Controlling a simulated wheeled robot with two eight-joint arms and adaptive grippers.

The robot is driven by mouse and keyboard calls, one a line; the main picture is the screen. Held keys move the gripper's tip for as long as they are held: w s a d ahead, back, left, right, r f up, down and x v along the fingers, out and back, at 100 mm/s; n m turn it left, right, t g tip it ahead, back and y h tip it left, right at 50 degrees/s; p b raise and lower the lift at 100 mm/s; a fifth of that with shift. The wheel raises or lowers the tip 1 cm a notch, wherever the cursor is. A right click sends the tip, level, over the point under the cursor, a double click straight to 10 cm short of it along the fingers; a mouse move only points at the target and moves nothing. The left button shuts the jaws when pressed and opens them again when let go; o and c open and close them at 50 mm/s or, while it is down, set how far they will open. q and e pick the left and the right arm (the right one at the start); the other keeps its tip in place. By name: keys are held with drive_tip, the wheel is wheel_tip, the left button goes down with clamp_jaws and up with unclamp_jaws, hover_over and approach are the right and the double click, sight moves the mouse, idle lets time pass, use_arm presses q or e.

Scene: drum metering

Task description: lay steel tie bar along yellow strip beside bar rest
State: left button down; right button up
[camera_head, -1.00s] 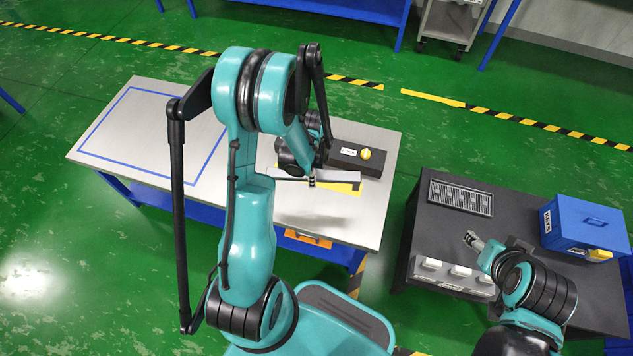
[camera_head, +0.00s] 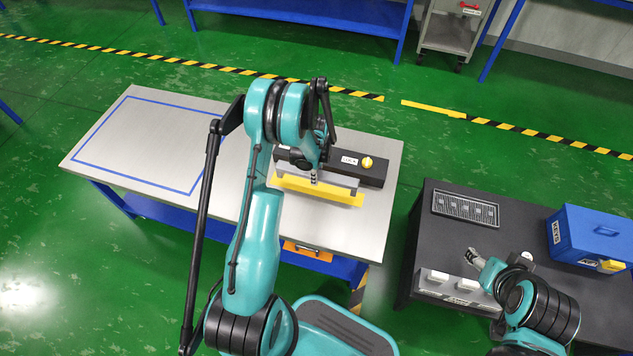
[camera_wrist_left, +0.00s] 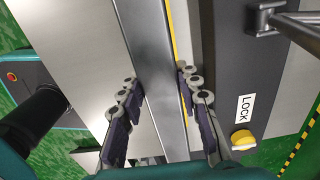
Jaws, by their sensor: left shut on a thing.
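The steel tie bar (camera_wrist_left: 155,70) is a long grey bar between the fingers of my left gripper (camera_wrist_left: 158,98), which is shut on it. In the head view my left gripper (camera_head: 314,178) is over the work table, and the bar (camera_head: 342,188) lies roughly parallel to the yellow strip (camera_head: 335,197). The strip shows as a thin line beside the bar in the wrist view (camera_wrist_left: 184,62). I cannot tell whether the bar touches the strip or table. A dark block labelled LOCK (camera_head: 372,177) is just behind. My right gripper (camera_head: 471,254) is over the dark bench; its fingers are too small to judge.
The grey table (camera_head: 230,130) has a clear blue-outlined area on its left. A yellow knob (camera_head: 367,162) stands on the dark block. The dark bench (camera_head: 425,235) holds a grille tray (camera_head: 465,208), a blue box (camera_head: 590,235) and pale blocks (camera_head: 436,277).

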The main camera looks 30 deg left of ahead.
use_arm(q)
wheel_tip(320, 180, down, 4)
drive_tip(key=shift+b, duration=0.9)
drive_tip(key=shift+r, duration=0.1)
drive_tip(key=c, duration=1.1)
unclamp_jaws()
drive_tip(key=shift+o, duration=0.2)
